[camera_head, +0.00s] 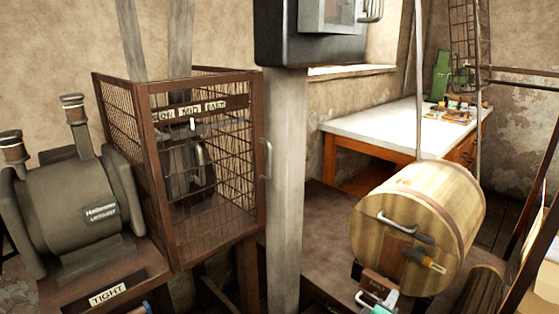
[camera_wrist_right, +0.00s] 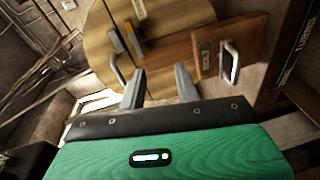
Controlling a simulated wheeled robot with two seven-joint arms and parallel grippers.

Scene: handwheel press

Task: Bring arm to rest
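My right gripper (camera_wrist_right: 160,70) shows in the right wrist view with its two grey fingers apart and nothing between them. Its green body fills the bottom of that view. In the head view part of the right gripper (camera_head: 382,304) shows low, just below the wooden drum (camera_head: 420,215). The drum's round face (camera_wrist_right: 170,22), with a metal handle and a dark latch piece, lies beyond the fingers in the wrist view. A brown wooden panel (camera_wrist_right: 240,38) with a metal handle (camera_wrist_right: 230,62) is right of the fingers. I cannot tell whether the fingers touch anything. My left gripper is out of view.
A mesh cage (camera_head: 205,170) with a lettered bar stands left of a grey post (camera_head: 284,190). A dark grey motor (camera_head: 75,205) sits at the far left, above a "TIGHT" label (camera_head: 108,294). A white-topped bench (camera_head: 390,130) with small items stands behind the drum.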

